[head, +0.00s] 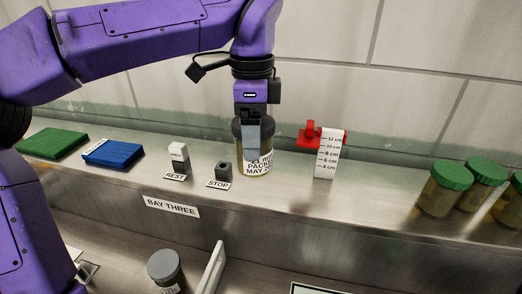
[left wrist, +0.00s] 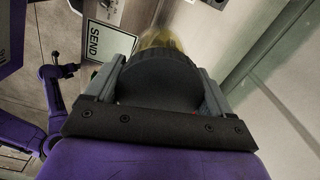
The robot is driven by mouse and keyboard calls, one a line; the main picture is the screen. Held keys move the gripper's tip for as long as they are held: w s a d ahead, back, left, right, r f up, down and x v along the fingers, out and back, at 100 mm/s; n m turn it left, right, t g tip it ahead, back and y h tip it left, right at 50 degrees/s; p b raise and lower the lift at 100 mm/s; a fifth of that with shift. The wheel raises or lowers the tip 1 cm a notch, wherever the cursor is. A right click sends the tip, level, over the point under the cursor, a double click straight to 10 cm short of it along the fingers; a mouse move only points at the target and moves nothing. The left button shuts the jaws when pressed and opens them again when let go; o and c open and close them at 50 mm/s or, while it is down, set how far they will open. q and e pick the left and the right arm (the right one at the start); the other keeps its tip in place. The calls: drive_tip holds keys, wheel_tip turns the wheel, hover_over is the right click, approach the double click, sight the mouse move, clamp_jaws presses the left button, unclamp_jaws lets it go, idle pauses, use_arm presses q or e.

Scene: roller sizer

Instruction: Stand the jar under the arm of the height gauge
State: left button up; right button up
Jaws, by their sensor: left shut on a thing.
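My left gripper (head: 253,148) points down and is shut on a jar (head: 262,168) with a dark grey lid and amber body. A white label on it is partly hidden by my fingers. The jar is upright at the steel ledge, left of the height gauge (head: 328,155); I cannot tell whether its base touches the ledge. The gauge is a white scale marked in cm with a red arm (head: 311,134) near its top. The arm is beside the jar, not over it. In the left wrist view, the dark lid (left wrist: 160,82) sits between both fingers. My right gripper is not in view.
Left on the ledge (head: 385,190) are a green block (head: 52,143), a blue block (head: 113,153), a REST block (head: 179,158) and a STOP block (head: 223,172). Several green-lidded jars (head: 444,188) stand right. Another grey-lidded jar (head: 165,270) is below. A tiled wall stands behind.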

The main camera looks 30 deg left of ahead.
use_arm(q)
drive_tip(key=w+f, duration=0.1)
drive_tip(key=f, duration=0.1)
drive_tip(key=w+a+f+p, duration=0.1)
drive_tip(key=w+f, duration=0.1)
drive_tip(key=f, duration=0.1)
drive_tip(key=w+f, duration=0.2)
drive_tip(key=f, duration=0.1)
drive_tip(key=shift+a+f+p, duration=0.1)
drive_tip(key=shift+a+p, duration=0.1)
drive_tip(key=shift+p, duration=0.2)
drive_tip(key=shift+w+f, duration=0.1)
drive_tip(key=shift+f, duration=0.55)
drive_tip(key=o, duration=1.3)
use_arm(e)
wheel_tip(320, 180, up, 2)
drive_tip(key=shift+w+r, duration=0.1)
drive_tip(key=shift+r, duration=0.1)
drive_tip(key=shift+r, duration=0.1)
use_arm(q)
drive_tip(key=shift+r, duration=0.4)
wheel_tip(320, 180, up, 12)
drive_tip(key=b, duration=0.1)
drive_tip(key=shift+f, duration=0.15)
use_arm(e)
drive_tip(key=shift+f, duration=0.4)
